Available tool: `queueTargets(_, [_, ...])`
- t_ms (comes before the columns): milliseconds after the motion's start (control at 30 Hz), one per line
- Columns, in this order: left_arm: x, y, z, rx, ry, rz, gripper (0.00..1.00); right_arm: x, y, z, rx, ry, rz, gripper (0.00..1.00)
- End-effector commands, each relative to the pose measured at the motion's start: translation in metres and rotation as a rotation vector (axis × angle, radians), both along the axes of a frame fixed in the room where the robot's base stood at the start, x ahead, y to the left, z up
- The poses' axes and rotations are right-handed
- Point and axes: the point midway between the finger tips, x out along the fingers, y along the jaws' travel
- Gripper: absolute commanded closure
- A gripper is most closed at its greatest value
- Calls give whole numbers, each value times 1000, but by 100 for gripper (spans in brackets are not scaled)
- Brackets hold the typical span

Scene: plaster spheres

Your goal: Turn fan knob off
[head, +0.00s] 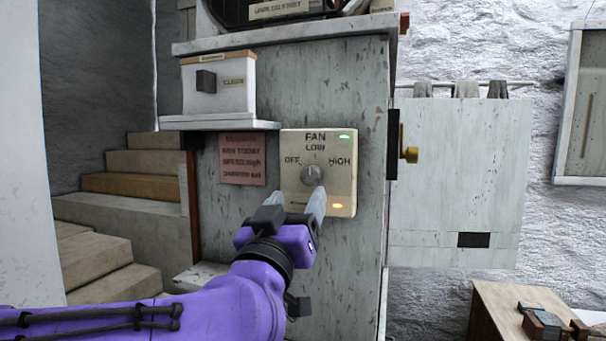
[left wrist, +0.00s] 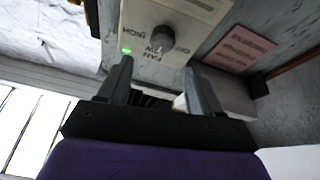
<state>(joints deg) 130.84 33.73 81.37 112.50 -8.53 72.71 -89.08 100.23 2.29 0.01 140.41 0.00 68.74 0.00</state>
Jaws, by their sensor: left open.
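The fan panel (head: 343,180) is a cream box on the side of a grey cabinet, marked FAN, OFF, LOW and HIGH. Its round grey fan knob (head: 312,175) sits in the middle below LOW; which mark it points to is too small to be sure of. A green light shows at the panel's top right and an orange one near its bottom. My left gripper (head: 298,194) is open and empty, just below and in front of the knob. In the left wrist view the knob (left wrist: 163,35) lies beyond the gap between the open fingertips (left wrist: 157,63), apparently not between them. My right gripper is out of view.
A pink notice (head: 243,159) hangs left of the panel, under a white box (head: 219,84) on a small shelf. A brass handle (head: 409,154) sticks out to the right. Steps (head: 150,185) rise at the left. A wooden table (head: 497,310) stands at the lower right.

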Motion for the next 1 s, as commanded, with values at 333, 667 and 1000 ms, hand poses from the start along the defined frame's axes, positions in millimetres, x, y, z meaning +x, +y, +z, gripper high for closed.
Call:
queueTargets(333, [63, -17, 30, -1, 4, 4, 35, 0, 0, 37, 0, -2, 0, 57])
queueTargets(667, [72, -20, 30, 0, 2, 2, 35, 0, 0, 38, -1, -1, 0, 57])
queueTargets(1000, [72, -12, 30, -2, 3, 7, 91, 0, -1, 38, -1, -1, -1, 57])
